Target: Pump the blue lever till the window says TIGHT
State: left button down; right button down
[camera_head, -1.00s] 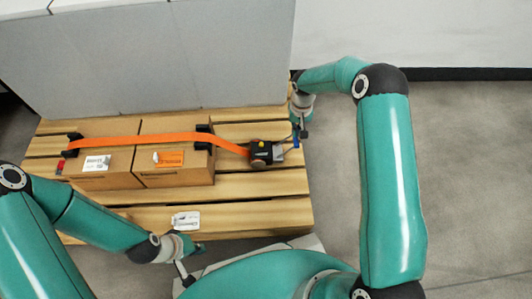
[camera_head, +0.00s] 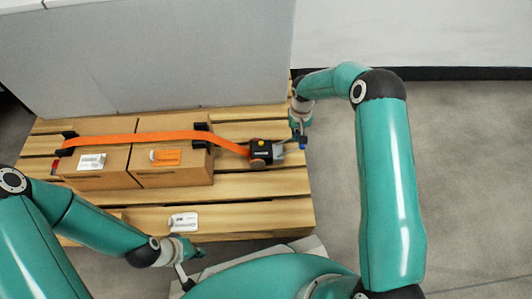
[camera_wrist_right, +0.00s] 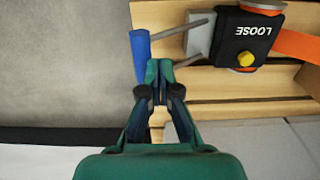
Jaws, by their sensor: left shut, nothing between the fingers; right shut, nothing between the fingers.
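The black ratchet (camera_head: 259,154) lies on the pallet at the right end of the orange strap. In the right wrist view its window (camera_wrist_right: 254,30) reads LOOSE, with a yellow knob (camera_wrist_right: 245,59) beside it. The blue lever (camera_wrist_right: 140,47) is the handle at the end of grey rods from the ratchet; it also shows in the head view (camera_head: 303,146). My right gripper (camera_wrist_right: 159,70) is shut and empty, its tips close beside the blue handle's lower end; I cannot tell whether they touch. My left gripper (camera_head: 197,252) is shut and empty near the pallet's front edge.
The orange strap (camera_head: 160,137) runs over two cardboard boxes (camera_head: 172,177) with black corner guards. A white tag (camera_head: 183,222) lies on the wooden pallet (camera_head: 260,216). A grey panel (camera_head: 160,60) stands behind. The floor to the right is clear.

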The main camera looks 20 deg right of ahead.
jog(key=shift+f+b, duration=1.25)
jog(key=shift+f, duration=0.6)
notch_tip(320, 180, up, 8)
jog(key=p, duration=0.5)
jog(key=shift+s+r, duration=0.1)
